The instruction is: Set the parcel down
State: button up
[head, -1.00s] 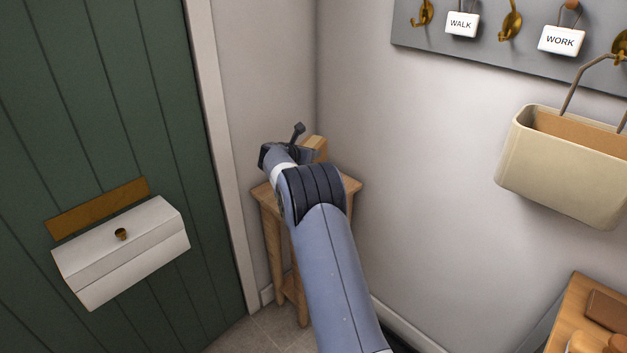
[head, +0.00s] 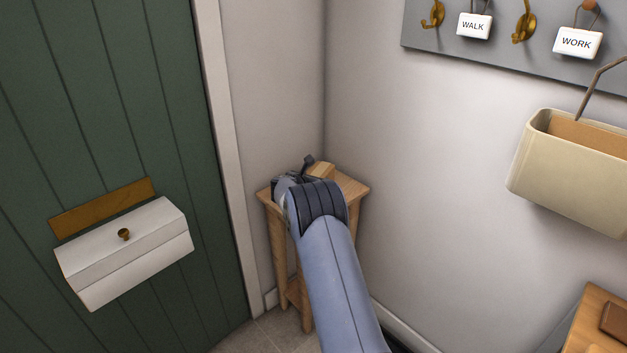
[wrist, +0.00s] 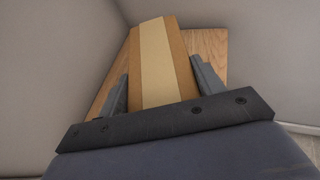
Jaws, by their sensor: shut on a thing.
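The parcel (wrist: 161,65) is a brown box with a paler tape strip down its middle. In the wrist view it lies between the two fingers of my gripper (wrist: 162,80), which is shut on it. In the head view only a small part of the parcel (head: 321,170) shows past my arm. It is over the top of a small wooden table (head: 354,188) in the corner. The table top also shows behind the parcel in the wrist view (wrist: 210,48). I cannot tell whether the parcel touches the table top.
Walls meet close behind the table. A green door (head: 95,90) with a white box (head: 125,255) is at left. At right, a beige bin (head: 570,175) hangs below a grey hook board (head: 500,40). A wooden bench (head: 595,330) stands at the lower right.

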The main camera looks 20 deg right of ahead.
jog(key=shift+r, duration=0.1)
jog(key=o, duration=1.7)
jog(key=shift+f, duration=0.2)
jog(key=shift+c, duration=0.2)
jog(key=shift+r, duration=0.1)
jog(key=shift+r, duration=0.15)
jog(key=b+v, duration=0.1)
jog(key=v, duration=1.1)
